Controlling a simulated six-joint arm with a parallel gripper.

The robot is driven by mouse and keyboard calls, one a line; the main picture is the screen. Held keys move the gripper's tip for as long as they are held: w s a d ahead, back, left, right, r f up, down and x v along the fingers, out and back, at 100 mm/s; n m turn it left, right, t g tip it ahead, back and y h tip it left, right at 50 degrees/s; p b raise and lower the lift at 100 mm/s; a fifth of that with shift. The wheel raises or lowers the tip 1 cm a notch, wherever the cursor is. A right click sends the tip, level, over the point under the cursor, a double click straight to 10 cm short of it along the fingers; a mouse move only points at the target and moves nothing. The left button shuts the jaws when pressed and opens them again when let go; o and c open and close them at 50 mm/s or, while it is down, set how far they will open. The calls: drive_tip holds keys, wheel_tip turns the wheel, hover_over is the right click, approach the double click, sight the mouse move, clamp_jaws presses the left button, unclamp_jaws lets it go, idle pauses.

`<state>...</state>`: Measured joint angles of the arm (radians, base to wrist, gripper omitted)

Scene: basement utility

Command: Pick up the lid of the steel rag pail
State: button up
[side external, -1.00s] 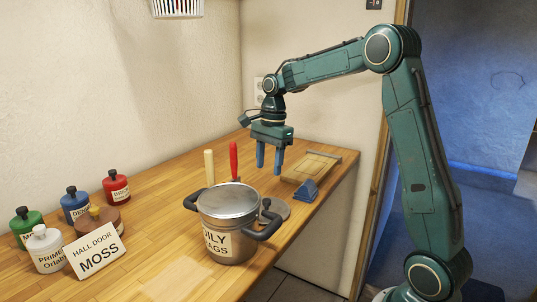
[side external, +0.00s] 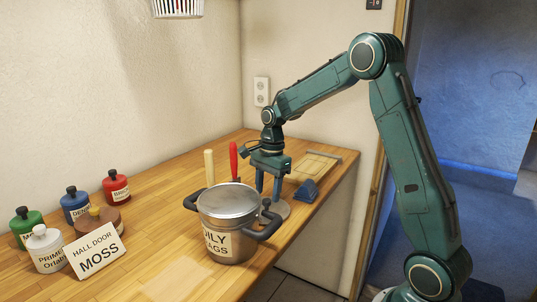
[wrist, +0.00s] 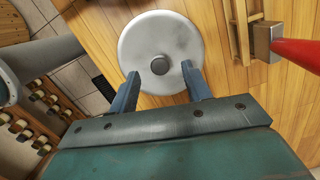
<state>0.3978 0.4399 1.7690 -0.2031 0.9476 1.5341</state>
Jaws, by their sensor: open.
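The lid is a round grey disc with a dark knob; it lies flat on the wooden bench in the wrist view (wrist: 183,38). In the side view the lid (side external: 283,209) is partly hidden behind the steel rag pail (side external: 238,244) and my fingers. The pail stands upright, with black side handles and an "OILY RAGS" label. My gripper (side external: 268,193) is open and empty, pointing down over the lid. In the wrist view the fingertips of my gripper (wrist: 160,70) sit either side of the knob, apart from it.
A red handle (side external: 233,160) and a cream handle (side external: 209,167) stand behind the pail. Several paint jars and a "HALL DOOR MOSS" card (side external: 95,251) stand at left.

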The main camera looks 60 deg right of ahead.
sight(267, 206)
drive_tip(key=shift+a+f, duration=0.1)
drive_tip(key=shift+f, duration=1.05)
clamp_jaws()
